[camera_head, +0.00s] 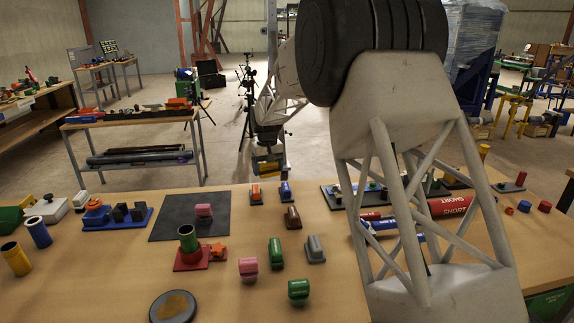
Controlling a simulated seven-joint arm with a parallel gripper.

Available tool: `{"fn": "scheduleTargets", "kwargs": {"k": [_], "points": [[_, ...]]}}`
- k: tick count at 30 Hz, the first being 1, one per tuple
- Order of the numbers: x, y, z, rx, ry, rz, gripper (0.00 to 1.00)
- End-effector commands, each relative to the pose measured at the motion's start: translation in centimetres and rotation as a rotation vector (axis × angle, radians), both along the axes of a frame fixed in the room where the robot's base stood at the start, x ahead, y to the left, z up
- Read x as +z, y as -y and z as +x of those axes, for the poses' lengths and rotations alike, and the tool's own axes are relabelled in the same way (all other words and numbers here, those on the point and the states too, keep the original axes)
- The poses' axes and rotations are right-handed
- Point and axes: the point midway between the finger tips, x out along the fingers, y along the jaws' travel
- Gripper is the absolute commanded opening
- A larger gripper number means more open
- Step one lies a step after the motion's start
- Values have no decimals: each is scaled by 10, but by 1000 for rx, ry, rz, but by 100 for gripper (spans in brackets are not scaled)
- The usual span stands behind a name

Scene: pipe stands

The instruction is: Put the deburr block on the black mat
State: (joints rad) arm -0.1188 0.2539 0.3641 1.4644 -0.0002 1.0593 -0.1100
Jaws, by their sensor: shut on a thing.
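The black mat (168,224) lies flat on the table, left of centre. A small pink block (204,211) rests on its right part. My gripper (269,172) is small and far off, over the table's back edge, right of the mat and apart from it. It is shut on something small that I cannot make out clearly. An orange block (256,194) and a blue block (286,192) stand on the table just below it. Several similar blocks stand nearer, among them a second pink one (248,269). I cannot tell by markings which is the deburr block.
A red stand with a green pipe (188,240) stands at the mat's front right edge. Blue fixtures (118,218) stand left of the mat. A round dark dish (173,307) is at the front. My arm covers much of the right side. The mat's left part is bare.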

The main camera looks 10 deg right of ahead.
Motion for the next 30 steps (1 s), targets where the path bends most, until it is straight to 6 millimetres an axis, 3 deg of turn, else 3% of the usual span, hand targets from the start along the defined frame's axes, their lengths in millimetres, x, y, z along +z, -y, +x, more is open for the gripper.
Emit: {"fn": "scheduleTargets", "kwargs": {"k": [1,18,24,30], "points": [[-5,-18,3,33,-1,0,47],[-57,-206,15,409,0,0,47],[-71,-252,11,502,0,0,47],[-77,-274,8,546,1,0,47]]}}
